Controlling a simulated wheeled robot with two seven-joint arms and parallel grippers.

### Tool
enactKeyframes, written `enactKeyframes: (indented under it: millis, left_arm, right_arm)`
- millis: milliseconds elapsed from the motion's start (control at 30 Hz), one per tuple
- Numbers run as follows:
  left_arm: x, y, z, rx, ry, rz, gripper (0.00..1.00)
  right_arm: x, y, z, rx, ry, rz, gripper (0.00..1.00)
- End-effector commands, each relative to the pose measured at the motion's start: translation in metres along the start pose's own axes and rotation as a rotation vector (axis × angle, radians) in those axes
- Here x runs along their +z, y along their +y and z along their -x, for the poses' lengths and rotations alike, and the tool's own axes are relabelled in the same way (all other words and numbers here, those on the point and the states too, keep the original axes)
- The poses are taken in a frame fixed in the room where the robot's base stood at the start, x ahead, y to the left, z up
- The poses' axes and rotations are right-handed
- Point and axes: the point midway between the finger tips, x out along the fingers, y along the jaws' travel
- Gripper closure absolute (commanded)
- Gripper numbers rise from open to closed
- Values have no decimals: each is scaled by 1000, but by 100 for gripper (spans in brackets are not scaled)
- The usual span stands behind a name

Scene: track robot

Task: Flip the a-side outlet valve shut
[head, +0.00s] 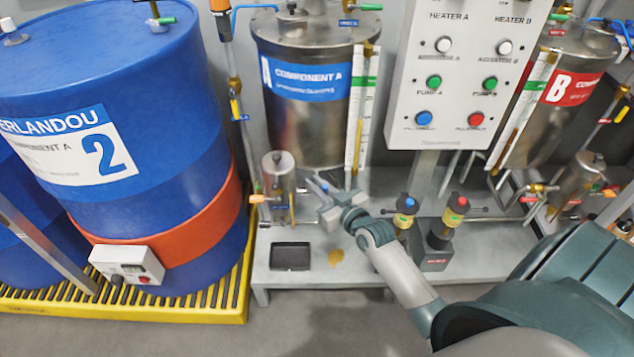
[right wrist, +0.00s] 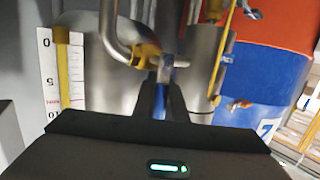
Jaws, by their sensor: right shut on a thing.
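My right gripper (head: 318,186) reaches in low in front of the steel component A tank (head: 300,125). The brass valve body (right wrist: 146,52) sits just left of the fingertips, on a bent steel pipe (right wrist: 109,25). The fingers cover part of the handle, so its exact angle is hard to tell. In the head view the gripper hides most of the valve. My left gripper is not in view.
A small steel canister (head: 279,172) stands left of the gripper. A blue drum (head: 110,110) with an orange band is farther left. The control panel (head: 462,80) and two small pumps (head: 403,212) (head: 452,215) stand right. A dark tray (head: 290,256) lies on the bench.

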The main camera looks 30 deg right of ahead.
Motion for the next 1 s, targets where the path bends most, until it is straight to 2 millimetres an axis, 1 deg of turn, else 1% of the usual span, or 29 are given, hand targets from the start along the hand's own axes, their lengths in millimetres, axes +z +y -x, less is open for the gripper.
enactKeyframes:
  millis: [200, 233, 267, 300, 600, 733, 867, 1000]
  left_arm:
    - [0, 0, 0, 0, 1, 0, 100]
    - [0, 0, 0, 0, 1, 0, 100]
    - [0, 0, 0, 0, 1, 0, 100]
    - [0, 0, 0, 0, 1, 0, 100]
    - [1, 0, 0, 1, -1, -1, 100]
    - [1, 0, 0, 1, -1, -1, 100]
    - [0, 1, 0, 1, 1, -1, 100]
    - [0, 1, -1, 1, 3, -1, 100]
  right_arm:
    - [-1, 0, 0, 0, 1, 2, 100]
    - [-1, 0, 0, 0, 1, 2, 86]
    - [-1, 0, 0, 0, 1, 2, 79]
    - [-1, 0, 0, 0, 1, 2, 70]
    - [0, 0, 0, 0, 1, 1, 70]
    - [0, 0, 3, 0, 0, 1, 70]
    - [0, 0, 12, 0, 0, 2, 70]
    - [0, 0, 28, 0, -1, 3, 70]
